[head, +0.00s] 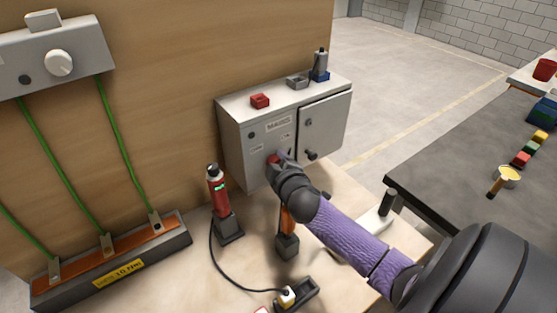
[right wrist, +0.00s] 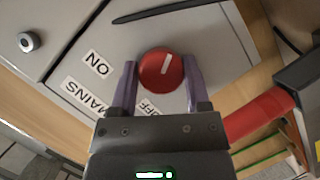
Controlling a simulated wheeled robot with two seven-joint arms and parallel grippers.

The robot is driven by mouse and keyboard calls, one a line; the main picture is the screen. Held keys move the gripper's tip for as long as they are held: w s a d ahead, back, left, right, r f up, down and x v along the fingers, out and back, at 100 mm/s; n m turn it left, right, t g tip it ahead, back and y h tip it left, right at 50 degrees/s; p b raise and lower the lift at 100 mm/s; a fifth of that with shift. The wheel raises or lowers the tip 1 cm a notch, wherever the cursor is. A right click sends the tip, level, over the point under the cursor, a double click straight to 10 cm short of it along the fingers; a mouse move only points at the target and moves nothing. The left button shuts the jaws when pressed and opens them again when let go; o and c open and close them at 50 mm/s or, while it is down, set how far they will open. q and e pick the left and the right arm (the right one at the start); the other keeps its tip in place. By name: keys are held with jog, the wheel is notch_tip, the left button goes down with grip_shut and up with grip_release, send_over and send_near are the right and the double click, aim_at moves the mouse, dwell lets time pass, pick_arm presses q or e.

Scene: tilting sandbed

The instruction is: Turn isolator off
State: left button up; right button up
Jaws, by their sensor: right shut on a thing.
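The isolator is a red round knob (right wrist: 162,70) with a white line on its face, on the front of a grey cabinet (head: 233,145). In the right wrist view, the white line leans slightly right of upright. An ON label (right wrist: 97,63) lies left of the knob, a MAINS label (right wrist: 84,96) lies lower left, and a partly hidden OFF label (right wrist: 148,108) lies below it. My right gripper (right wrist: 162,80) is shut on the knob, one purple finger on each side. In the head view, the right gripper (head: 280,160) hides part of the knob. My left gripper is out of view.
The cabinet has a right-hand door (head: 325,125) with a dark handle. A red handheld device (head: 217,190) stands on the bench left of my arm, with a black cable to a socket block (head: 297,295). A dark table (head: 450,150) is at the right.

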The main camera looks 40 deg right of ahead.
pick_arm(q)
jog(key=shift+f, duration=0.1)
pick_arm(e)
jog(key=shift+f+n, duration=0.1)
jog(key=shift+n, duration=0.2)
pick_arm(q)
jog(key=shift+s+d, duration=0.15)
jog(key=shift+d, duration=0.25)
pick_arm(e)
jog(key=shift+h, duration=0.3)
